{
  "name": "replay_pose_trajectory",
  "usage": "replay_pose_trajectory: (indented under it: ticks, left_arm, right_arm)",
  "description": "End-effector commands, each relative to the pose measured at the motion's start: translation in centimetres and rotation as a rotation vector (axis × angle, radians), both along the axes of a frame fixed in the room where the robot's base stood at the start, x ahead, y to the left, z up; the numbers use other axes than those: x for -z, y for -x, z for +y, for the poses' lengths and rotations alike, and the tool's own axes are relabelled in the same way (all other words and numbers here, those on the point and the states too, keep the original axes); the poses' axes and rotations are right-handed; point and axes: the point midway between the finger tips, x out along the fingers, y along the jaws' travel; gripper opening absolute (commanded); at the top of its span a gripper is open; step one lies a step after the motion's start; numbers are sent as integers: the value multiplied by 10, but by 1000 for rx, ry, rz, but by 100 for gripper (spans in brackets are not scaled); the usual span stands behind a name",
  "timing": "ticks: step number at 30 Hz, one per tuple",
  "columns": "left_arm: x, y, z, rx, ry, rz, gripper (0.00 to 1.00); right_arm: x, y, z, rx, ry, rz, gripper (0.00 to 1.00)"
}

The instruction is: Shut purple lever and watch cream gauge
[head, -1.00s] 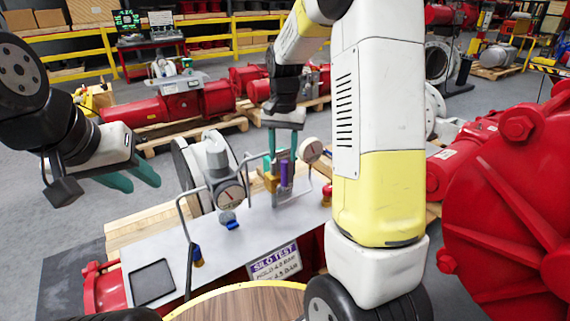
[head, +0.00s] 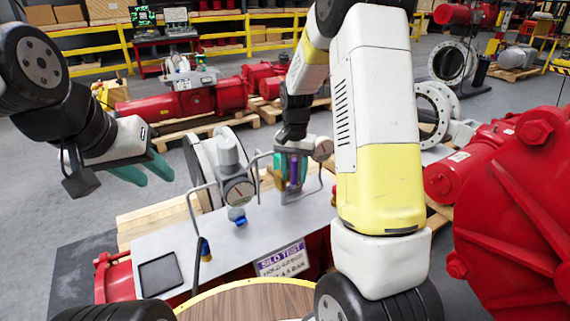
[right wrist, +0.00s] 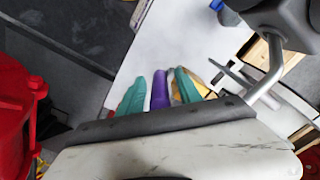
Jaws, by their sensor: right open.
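The purple lever (head: 294,171) stands upright at the back of the grey bench plate. It also shows in the right wrist view (right wrist: 160,91). My right gripper (head: 291,178) is open, with one teal finger on each side of the lever; in the right wrist view (right wrist: 158,97) small gaps show beside it. A round gauge with a pale face (head: 323,149) is just right of the lever, its dial too small to read. A larger grey-rimmed gauge (head: 238,191) with a pale face and dark needle is left of it. My left gripper (head: 143,174) is open and empty, away from the bench.
Yellow-brown parts (right wrist: 190,90) sit close beside the lever. A blue handle (head: 237,215) is below the larger gauge. Bent grey pipes frame the bench plate (head: 225,255). A sign (head: 282,258) hangs at the front. A big red flange (head: 520,215) fills the right.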

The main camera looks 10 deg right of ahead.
Motion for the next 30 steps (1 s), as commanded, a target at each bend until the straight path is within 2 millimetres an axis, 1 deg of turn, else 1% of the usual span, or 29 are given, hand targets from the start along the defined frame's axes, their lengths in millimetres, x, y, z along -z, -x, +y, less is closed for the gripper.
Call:
replay_pose_trajectory:
  ticks: [1,3,5,6,7,30]
  left_arm:
    - [0,0,0,0,0,0,36]
    - [0,0,0,0,0,0,36]
    - [0,0,0,0,0,0,36]
    - [0,0,0,0,0,0,36]
    - [0,0,0,0,0,0,36]
    - [0,0,0,0,0,0,36]
  right_arm:
    - [0,0,0,0,0,0,37]
    - [0,0,0,0,0,0,24]
    - [0,0,0,0,0,0,12]
    - [0,0,0,0,0,0,4]
    - [0,0,0,0,0,0,0]
    - [-1,0,0,-1,0,-1,0]
